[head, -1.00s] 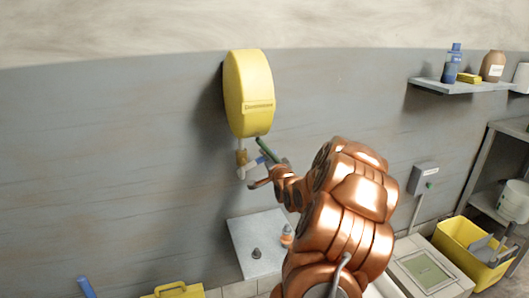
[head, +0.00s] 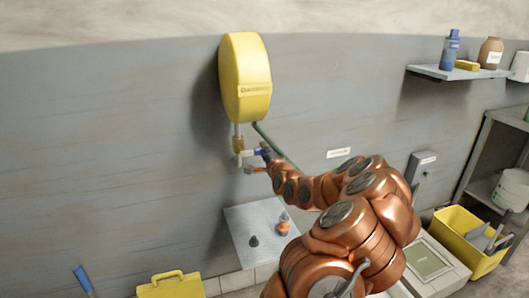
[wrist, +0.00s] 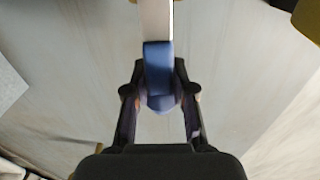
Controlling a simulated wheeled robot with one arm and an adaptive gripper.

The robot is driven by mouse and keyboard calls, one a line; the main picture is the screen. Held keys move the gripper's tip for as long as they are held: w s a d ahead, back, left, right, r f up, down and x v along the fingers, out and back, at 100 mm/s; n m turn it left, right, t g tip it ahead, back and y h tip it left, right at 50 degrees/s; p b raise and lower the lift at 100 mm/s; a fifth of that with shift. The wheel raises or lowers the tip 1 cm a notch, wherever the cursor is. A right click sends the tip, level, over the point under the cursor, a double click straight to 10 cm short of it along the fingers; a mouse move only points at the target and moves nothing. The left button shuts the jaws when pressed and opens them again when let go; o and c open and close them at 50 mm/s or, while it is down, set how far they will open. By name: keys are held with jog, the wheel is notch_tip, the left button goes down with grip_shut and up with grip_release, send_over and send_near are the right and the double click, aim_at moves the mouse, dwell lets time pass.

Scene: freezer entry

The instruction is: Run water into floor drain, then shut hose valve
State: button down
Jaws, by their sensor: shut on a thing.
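A yellow hose reel (head: 245,85) is fixed to the grey wall, with a green hose (head: 275,145) running down from it behind my arm. Below the reel is a pipe with a brass fitting (head: 238,145) and a valve with a blue handle (head: 261,153). My gripper (head: 262,160) is at this valve. In the wrist view, my gripper (wrist: 159,98) is shut on the blue handle (wrist: 158,68), one finger on each side. The hose's lower end is hidden by my arm. I cannot make out a floor drain.
A pale panel (head: 245,222) with small fittings is below the valve. A yellow bucket (head: 455,238) and a shelf rack (head: 488,150) stand at the right. A wall shelf (head: 460,74) holds bottles. The wall left of the reel is clear.

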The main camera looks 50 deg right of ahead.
jog(key=shift+s+d+f, duration=0.1)
jog(key=c, duration=1.1)
grip_release()
jog(key=shift+o, duration=0.7)
jog(key=v, duration=0.7)
jog(key=shift+s, duration=0.2)
